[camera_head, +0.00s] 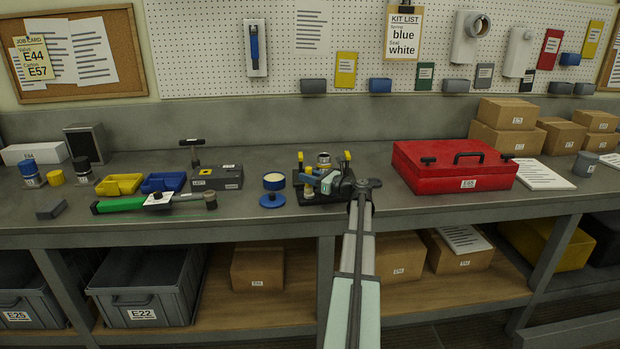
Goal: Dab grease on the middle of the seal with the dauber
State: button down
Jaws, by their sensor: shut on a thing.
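My arm reaches up from the bottom to a dark fixture (344,190) at the front middle of the bench. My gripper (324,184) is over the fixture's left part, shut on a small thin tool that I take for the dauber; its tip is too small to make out. A round metal part (323,159) with yellow-topped posts on either side stands at the back of the fixture. I cannot make out the seal or whether the tool touches it. An open tin with pale grease (273,180) stands left of the fixture, its blue lid (272,200) in front.
A red toolbox (455,166) stands close on the right. To the left are a grey block (216,177), a green-handled tool (120,204), and yellow (119,184) and blue (163,182) bins. Cardboard boxes (503,112) stand at the back right. The bench behind the fixture is clear.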

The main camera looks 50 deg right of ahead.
jog(key=shift+w+d, duration=0.4)
jog(key=shift+w, duration=0.05)
jog(key=shift+s+a, duration=1.45)
jog(key=shift+s, duration=0.15)
notch_tip(320, 180, up, 8)
jog(key=shift+d, duration=0.15)
jog(key=shift+w, duration=0.1)
jog(key=w+a+f+n+g+y, duration=0.1)
jog(key=a+f, duration=0.6)
jog(key=a, duration=1.3)
jog(key=w+a+f+n+g+y, duration=0.2)
jog(key=a+f+n+g+y, duration=0.2)
jog(key=a, duration=1.7)
jog(key=w+a+f+n+g+y, duration=0.1)
jog(key=a+f+n+y, duration=0.3)
jog(key=a, duration=1.7)
notch_tip(320, 180, down, 8)
jog(key=g+y, duration=0.1)
jog(key=y, duration=0.2)
jog(key=shift+w+a+f+y, duration=0.15)
jog(key=shift+w+a+y, duration=0.1)
jog(key=shift+w+y, duration=0.1)
